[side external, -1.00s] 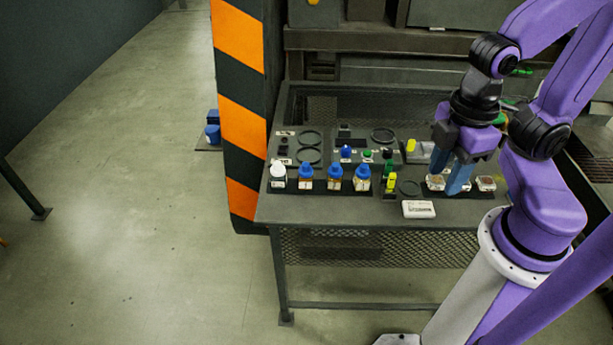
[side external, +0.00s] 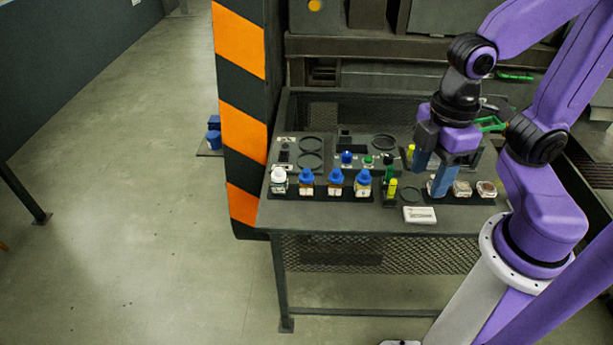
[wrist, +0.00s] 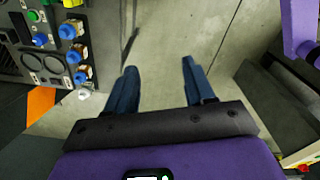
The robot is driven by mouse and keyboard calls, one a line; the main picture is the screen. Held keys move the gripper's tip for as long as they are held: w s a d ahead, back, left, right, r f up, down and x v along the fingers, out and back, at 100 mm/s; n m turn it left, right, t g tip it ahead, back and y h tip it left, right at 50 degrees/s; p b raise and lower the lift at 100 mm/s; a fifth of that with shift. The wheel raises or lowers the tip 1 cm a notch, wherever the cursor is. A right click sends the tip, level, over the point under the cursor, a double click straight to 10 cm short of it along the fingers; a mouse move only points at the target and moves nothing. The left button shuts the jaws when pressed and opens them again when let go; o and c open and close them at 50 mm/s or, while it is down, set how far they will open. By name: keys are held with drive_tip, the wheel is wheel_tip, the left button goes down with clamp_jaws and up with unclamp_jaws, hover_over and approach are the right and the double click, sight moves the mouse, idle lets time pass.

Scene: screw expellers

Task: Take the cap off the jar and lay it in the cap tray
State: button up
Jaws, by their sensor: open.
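No single jar stands out as the task's jar. A white-capped bottle (side external: 279,181) and three blue-capped bottles (side external: 335,182) stand in a row at the table's front left; they also show at the upper left of the wrist view (wrist: 74,56). Small clear jars (side external: 461,189) stand in a row at the right.
A striped orange and black post (side external: 239,110) rises at the table's left end.

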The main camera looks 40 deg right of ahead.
drive_tip(key=w+a+n, duration=0.1)
drive_tip(key=w+a, duration=0.2)
drive_tip(key=w, duration=0.6)
drive_tip(key=n, duration=0.4)
hover_over(306, 170)
drive_tip(key=f, duration=1.5)
drive_tip(key=shift+s, duration=0.25)
drive_tip(key=shift+w+f, duration=0.2)
drive_tip(key=shift+f, duration=3.05)
clamp_jaws()
